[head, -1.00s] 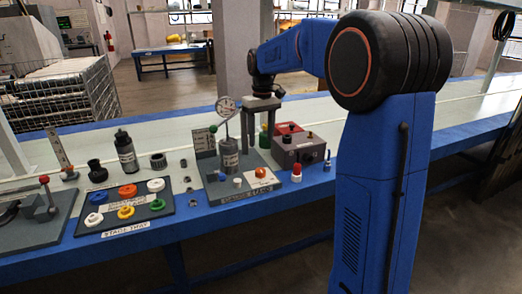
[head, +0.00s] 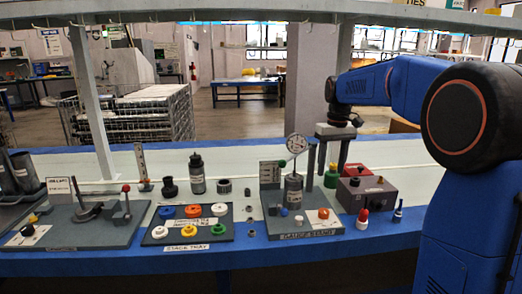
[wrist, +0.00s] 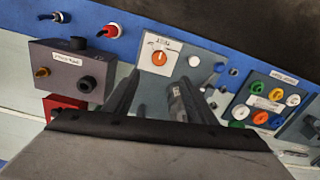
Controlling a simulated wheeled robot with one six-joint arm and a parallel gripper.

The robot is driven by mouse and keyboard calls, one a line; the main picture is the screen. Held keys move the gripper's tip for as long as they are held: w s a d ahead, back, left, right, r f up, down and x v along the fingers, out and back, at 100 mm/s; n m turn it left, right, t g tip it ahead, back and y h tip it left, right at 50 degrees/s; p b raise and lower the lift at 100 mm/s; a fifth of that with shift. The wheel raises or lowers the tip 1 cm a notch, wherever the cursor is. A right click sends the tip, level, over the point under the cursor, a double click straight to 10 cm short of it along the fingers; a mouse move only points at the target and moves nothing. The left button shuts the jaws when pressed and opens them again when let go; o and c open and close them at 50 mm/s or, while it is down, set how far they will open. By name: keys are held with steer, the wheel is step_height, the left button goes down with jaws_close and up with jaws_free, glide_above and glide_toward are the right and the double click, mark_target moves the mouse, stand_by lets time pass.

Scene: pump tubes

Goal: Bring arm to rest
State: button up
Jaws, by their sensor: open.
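My blue arm (head: 385,88) reaches from the right over the bench, with its dark shoulder housing at the right edge of the head view. My gripper (head: 333,168) points down, open, behind and right of the dial gauge (head: 297,143) on the gauge stand (head: 283,226). In the wrist view the two dark fingers of my gripper (wrist: 158,98) are spread apart. A grey tube (wrist: 176,105) shows near the right finger; I cannot tell whether they touch. I see nothing held.
A grey box (head: 367,194) with knobs and a red bin (head: 356,170) stand right of the gauge stand. A tray (head: 190,236) of coloured rings lies to the left. An overhead shelf crosses above the bench.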

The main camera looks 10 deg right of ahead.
steer(key=s+a+r+t, duration=0.1)
steer(key=s+a, duration=0.1)
steer(key=s, duration=0.9)
steer(key=s+f+t, duration=0.1)
steer(key=s+f, duration=0.3)
steer(key=s, duration=0.5)
steer(key=s+a+f+m+t, duration=0.1)
steer(key=s+f, duration=0.3)
steer(key=s, duration=0.4)
steer(key=s+a+f+t, duration=0.1)
steer(key=s+f, duration=0.3)
steer(key=s, duration=0.5)
steer(key=shift+s+m+t, duration=0.3)
steer(key=shift+m+t, duration=0.1)
